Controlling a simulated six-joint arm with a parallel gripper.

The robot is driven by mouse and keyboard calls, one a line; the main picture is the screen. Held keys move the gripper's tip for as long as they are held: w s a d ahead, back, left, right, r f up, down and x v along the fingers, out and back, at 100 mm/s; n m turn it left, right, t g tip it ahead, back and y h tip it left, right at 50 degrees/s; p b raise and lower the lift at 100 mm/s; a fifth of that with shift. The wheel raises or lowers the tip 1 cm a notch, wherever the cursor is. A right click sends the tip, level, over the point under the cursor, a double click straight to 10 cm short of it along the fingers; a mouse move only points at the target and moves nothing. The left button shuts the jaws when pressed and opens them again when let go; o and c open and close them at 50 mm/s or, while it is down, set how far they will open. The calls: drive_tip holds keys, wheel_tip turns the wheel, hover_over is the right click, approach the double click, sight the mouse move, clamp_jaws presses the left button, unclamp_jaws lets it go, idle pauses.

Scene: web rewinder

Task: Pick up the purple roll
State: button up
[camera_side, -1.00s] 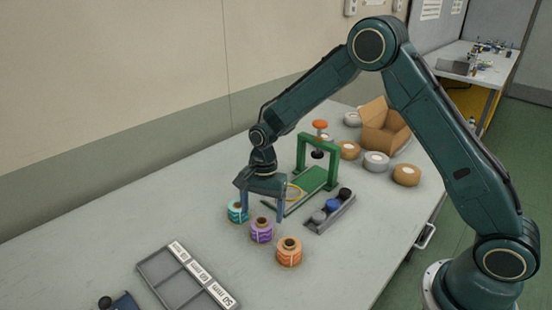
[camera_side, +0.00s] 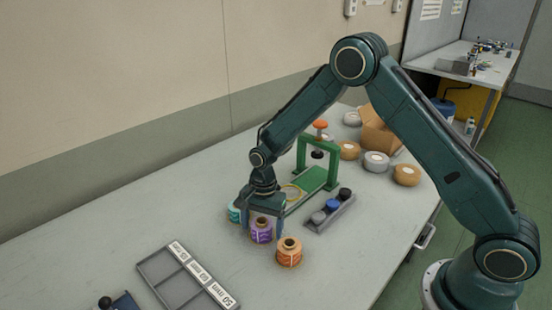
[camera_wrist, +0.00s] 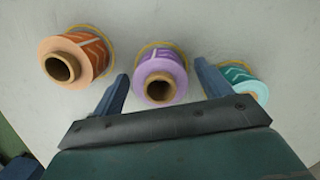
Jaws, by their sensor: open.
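The purple roll (camera_side: 261,231) stands upright on the table, between the teal roll (camera_side: 235,212) and the orange roll (camera_side: 289,252). My gripper (camera_side: 262,230) is open and low over the purple roll, with a finger on either side of it. In the wrist view the purple roll (camera_wrist: 160,78) shows its brown core and lies between the two blue fingers, slightly beyond their tips. The gripper (camera_wrist: 163,82) holds nothing. The orange roll (camera_wrist: 75,58) is left of the left finger. The teal roll (camera_wrist: 241,80) is close to the right finger, which partly hides it.
A grey tray (camera_side: 172,283) with labelled compartments lies at the front left. A green frame (camera_side: 334,160) stands behind, beside a narrow holder (camera_side: 330,224) with small round pieces. Tape rolls (camera_side: 376,162) and a cardboard box (camera_side: 378,128) are at the back.

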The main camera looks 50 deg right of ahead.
drive_tip(key=shift+c, duration=0.3)
drive_tip(key=c, duration=1)
drive_tip(key=shift+r, duration=0.1)
drive_tip(key=shift+c, duration=0.2)
wheel_tip(320, 180, up, 20)
